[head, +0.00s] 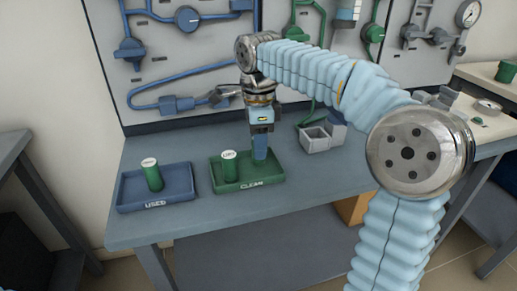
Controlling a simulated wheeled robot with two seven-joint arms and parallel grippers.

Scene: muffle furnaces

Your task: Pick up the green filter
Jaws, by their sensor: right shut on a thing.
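A green filter (230,167) with a white top stands upright in the left part of the green tray (276,178) marked CLEAN. A second green filter (152,175) with a white top stands in the blue tray (178,198) marked USED. My right gripper (260,152) points down over the right part of the green tray, just right of the green filter there and apart from it. It is shut on a narrow blue object; what this is I cannot tell clearly. My left gripper is out of view.
Small grey open boxes (315,140) stand right of the green tray. The wall panel (210,88) with blue and green pipes and gauges rises behind the bench. Another green cylinder (506,71) stands on the far right table. The bench front (225,215) is clear.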

